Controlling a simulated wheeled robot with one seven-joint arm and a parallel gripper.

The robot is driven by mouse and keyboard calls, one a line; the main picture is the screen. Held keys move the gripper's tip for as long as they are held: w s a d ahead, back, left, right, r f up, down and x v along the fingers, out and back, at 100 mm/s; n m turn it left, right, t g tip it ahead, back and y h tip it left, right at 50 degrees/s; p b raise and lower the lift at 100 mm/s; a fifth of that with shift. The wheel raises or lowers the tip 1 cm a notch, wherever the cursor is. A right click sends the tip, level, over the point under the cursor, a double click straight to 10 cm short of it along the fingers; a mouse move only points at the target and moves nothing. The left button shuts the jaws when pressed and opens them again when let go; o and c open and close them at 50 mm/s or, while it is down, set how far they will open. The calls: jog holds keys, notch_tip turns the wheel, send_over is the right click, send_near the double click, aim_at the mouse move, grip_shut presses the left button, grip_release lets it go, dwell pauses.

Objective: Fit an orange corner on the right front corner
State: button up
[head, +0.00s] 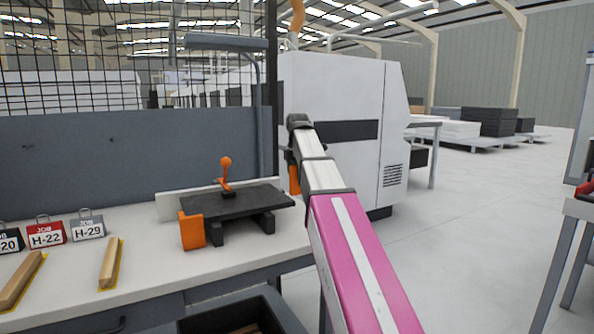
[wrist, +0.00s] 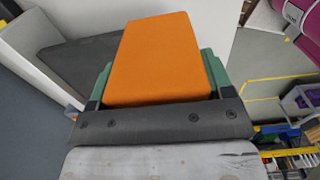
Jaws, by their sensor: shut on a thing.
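My gripper (wrist: 157,78) is shut on an orange corner (wrist: 158,45), which sits between its green finger pads in the wrist view. In the head view the held orange corner (head: 294,180) shows beside my arm, close to the right end of the dark board (head: 248,204). I cannot tell whether it touches the board. The board lies raised on dark supports on the bench. Another orange corner (head: 191,230) is on its left front corner. In the wrist view the board (wrist: 88,58) is at the left. My arm hides most of the gripper in the head view.
An orange-handled clamp (head: 225,172) stands on the board, and a pale fence (head: 180,203) runs behind it. Job tags (head: 47,234) and wooden strips (head: 110,263) lie on the bench (head: 150,276) at left. Open floor lies to the right.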

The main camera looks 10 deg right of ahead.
aim_at(293, 201)
jog(key=shift+f, duration=5.8)
jog(key=shift+w+a, duration=0.35)
jog(key=shift+a, duration=0.45)
jog(key=o, duration=0.9)
jog(key=shift+r, duration=0.1)
